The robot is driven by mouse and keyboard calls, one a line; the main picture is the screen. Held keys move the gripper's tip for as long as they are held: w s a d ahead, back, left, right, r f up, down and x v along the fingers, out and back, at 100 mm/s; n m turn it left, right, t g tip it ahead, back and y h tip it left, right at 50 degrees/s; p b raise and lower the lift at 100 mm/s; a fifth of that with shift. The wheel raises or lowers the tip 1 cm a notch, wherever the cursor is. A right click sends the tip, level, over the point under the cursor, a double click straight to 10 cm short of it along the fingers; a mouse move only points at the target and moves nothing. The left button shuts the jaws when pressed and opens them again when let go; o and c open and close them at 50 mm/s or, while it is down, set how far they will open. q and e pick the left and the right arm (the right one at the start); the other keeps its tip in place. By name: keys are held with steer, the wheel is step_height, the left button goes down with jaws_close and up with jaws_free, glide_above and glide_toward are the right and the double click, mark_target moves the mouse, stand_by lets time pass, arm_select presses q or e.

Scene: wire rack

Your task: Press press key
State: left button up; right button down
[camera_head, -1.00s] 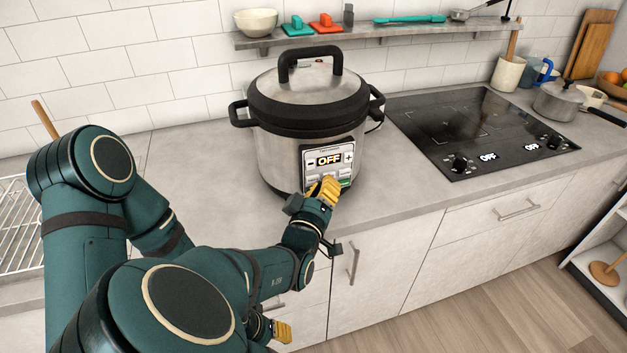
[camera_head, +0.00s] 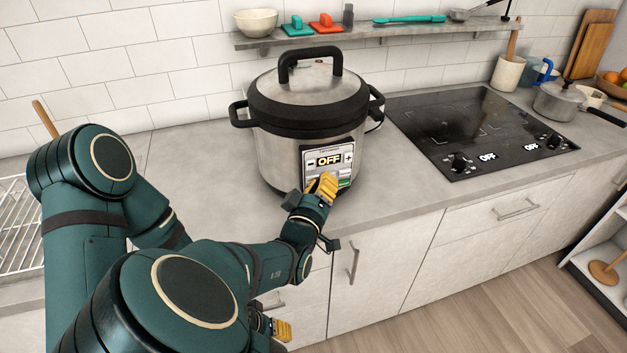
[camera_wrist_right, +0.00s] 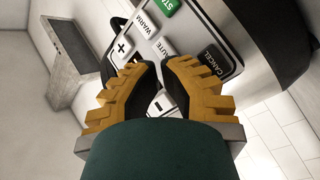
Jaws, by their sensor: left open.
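A steel and black cooker (camera_head: 275,155) stands upright on the counter. Its front panel (camera_head: 328,150) reads OFF, with minus and plus keys beside the display. My right gripper (camera_head: 326,180) is in front of the lower panel and hides some keys. In the right wrist view the right fingertips (camera_wrist_right: 160,68) are close together with a narrow gap, and a minus key shows between them. WARM, CANCEL and a green key (camera_wrist_right: 166,5) are readable; a press key is not. I cannot tell whether the fingertips touch the panel. My left gripper (camera_head: 283,330) is low, by the cabinet fronts.
A shelf (camera_head: 370,32) with a bowl and utensils is above. A wire rack (camera_head: 20,235) is at the left. The counter left of the cooker is clear.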

steer(key=shift+s, duration=0.15)
steer(key=shift+s+d, duration=0.15)
steer(key=shift+s, duration=0.25)
steer(key=s+d+p, duration=0.1)
steer(key=s+d, duration=0.1)
steer(key=s, duration=0.3)
steer(key=shift+s, duration=0.35)
stand_by(0.4)
stand_by(0.6)
